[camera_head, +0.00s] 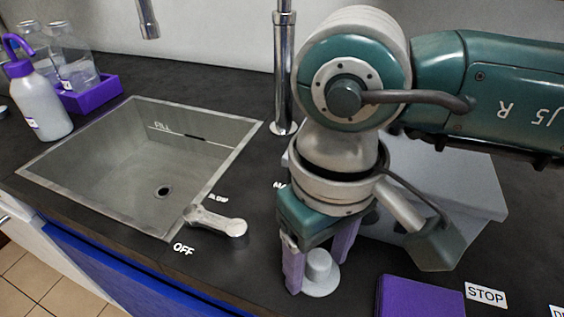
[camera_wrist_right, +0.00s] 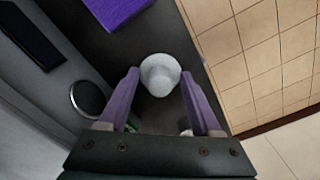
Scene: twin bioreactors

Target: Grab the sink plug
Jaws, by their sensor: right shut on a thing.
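The sink plug (camera_head: 319,267) is a small light-grey knob on a wider round base, at the front edge of the dark counter, right of the tap lever. My right gripper (camera_head: 315,274) reaches down over it with its purple fingers on either side and is shut on it. In the right wrist view the plug (camera_wrist_right: 160,76) sits between the two fingertips (camera_wrist_right: 160,73). I cannot tell whether its base is clear of the counter. The steel sink (camera_head: 125,180) has an open drain hole (camera_head: 162,192) in its floor. My left gripper is not in view.
The tap lever (camera_head: 215,220) lies by the sink's right rim, with the tap post (camera_head: 284,80) behind. A purple block (camera_head: 418,298) is right of the plug. A wash bottle (camera_head: 38,100) and a purple bottle holder (camera_head: 92,95) stand left of the sink.

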